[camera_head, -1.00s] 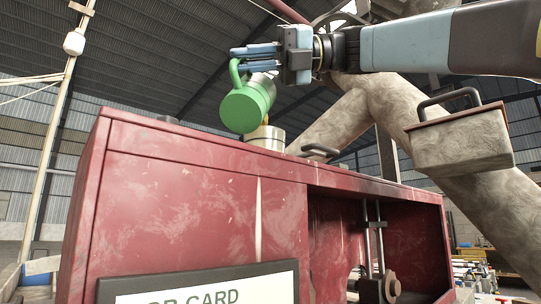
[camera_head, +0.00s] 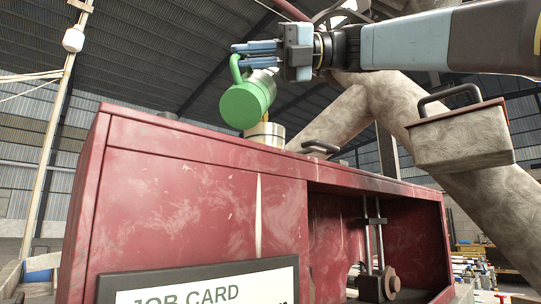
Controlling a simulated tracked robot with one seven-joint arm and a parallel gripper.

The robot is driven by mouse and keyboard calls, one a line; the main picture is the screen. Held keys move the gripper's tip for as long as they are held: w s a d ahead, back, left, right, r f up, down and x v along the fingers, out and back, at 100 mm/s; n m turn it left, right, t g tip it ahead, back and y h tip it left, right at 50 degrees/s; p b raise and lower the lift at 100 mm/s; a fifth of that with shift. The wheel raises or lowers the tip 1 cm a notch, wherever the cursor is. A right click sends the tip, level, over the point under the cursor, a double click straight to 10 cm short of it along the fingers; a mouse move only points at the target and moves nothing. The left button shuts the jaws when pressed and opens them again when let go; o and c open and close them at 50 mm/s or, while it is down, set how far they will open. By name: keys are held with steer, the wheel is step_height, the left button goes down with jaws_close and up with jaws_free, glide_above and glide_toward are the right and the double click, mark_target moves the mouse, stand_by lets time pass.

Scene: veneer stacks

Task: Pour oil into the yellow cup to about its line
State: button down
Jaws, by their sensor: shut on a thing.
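My gripper (camera_head: 240,55) is shut on a green jug (camera_head: 243,107) by its handle. The jug has a green base and a pale metal-coloured body. It is tilted, with its green base towards me and its mouth turned away and hidden. The jug is just above and in front of a pale metal cup with a yellow band, the yellow cup (camera_head: 266,134), which stands on the red cabinet. The jug hides part of this cup. I cannot see any oil stream, the oil level or the cup's line.
The red cabinet (camera_head: 190,195) fills the foreground, with a job card (camera_head: 210,292) on its front and an open bay at right. A dark handle (camera_head: 320,147) shows on its top, right of the cup. A grey box with a handle (camera_head: 463,137) is at right, before a thick pale beam.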

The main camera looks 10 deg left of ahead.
mark_target(246, 87)
steer(key=shift+w+r+m+p, duration=0.3)
steer(key=shift+r+m+p, duration=0.15)
steer(key=shift+p, duration=0.3)
stand_by(1.4)
steer(key=shift+w+d+r, duration=0.1)
steer(key=shift+w+r, duration=0.1)
steer(key=shift+r, duration=0.2)
stand_by(1.2)
steer(key=shift+s+f+n, duration=0.65)
steer(key=shift+s+f, duration=0.05)
steer(key=shift+f, duration=0.2)
steer(key=shift+s+f+n+t+h, duration=0.2)
steer(key=shift+s+n+t+h, duration=0.1)
steer(key=shift+s+n+t, duration=0.1)
steer(key=shift+s+a+f+n+b, duration=0.15)
steer(key=shift+f+b, duration=0.05)
steer(key=shift+f, duration=0.25)
steer(key=shift+s+a+f+n+b, duration=0.1)
steer(key=shift+s+f+n+b, duration=0.05)
steer(key=shift+f, duration=0.3)
